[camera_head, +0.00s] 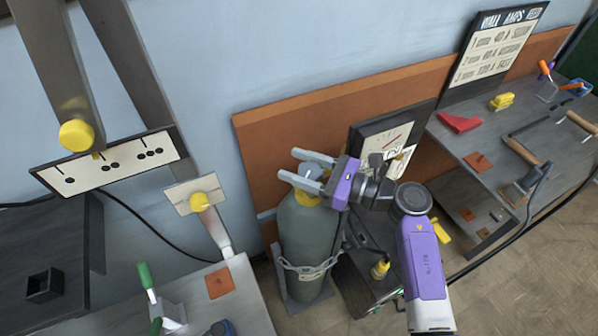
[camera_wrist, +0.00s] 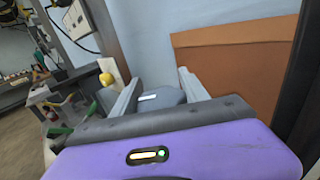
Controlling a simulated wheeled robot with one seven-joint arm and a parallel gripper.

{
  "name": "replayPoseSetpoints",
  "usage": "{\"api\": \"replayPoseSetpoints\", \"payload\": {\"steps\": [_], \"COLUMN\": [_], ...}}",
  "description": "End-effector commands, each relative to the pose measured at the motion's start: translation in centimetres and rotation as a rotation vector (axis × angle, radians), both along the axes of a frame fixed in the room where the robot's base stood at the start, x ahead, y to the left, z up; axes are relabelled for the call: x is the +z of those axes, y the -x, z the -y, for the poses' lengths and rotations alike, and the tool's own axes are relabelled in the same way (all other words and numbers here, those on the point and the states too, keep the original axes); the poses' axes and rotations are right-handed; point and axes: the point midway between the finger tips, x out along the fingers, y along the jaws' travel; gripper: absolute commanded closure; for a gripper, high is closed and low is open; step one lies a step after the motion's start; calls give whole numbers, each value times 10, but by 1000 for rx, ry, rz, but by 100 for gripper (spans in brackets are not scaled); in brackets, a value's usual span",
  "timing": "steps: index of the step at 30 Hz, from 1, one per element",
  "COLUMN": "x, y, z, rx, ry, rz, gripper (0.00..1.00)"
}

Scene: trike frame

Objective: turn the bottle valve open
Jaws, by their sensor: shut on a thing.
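The tall grey-green gas bottle (camera_head: 308,240) stands upright against an orange-brown board, with a chain around its lower body. Its valve (camera_head: 312,170) is at the top, mostly hidden by my gripper, with a yellow part (camera_head: 305,197) just below. My gripper (camera_head: 300,166), with a purple body, reaches in from the right at the bottle's top, its two grey fingers on either side of the valve and shut on it. In the wrist view, the fingers (camera_wrist: 158,92) flank a grey piece with a white mark, the valve (camera_wrist: 165,97). How far the valve is turned cannot be told.
The orange-brown board (camera_head: 262,140) is close behind the bottle. A dark machine with a dial panel (camera_head: 385,140) stands to the right. A grey bench (camera_head: 490,150) with tools is farther right. A yellow knob on a plate (camera_head: 199,201) is left of the bottle.

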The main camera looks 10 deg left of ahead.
Motion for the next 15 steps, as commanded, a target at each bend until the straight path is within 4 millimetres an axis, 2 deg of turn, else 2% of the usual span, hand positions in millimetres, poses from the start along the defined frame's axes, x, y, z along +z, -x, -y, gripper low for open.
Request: {"api": "replayPoseSetpoints", "payload": {"steps": [15], "x": [2], "y": [1], "z": [0], "rx": [52], "ry": [1], "rz": [2], "gripper": [88]}}
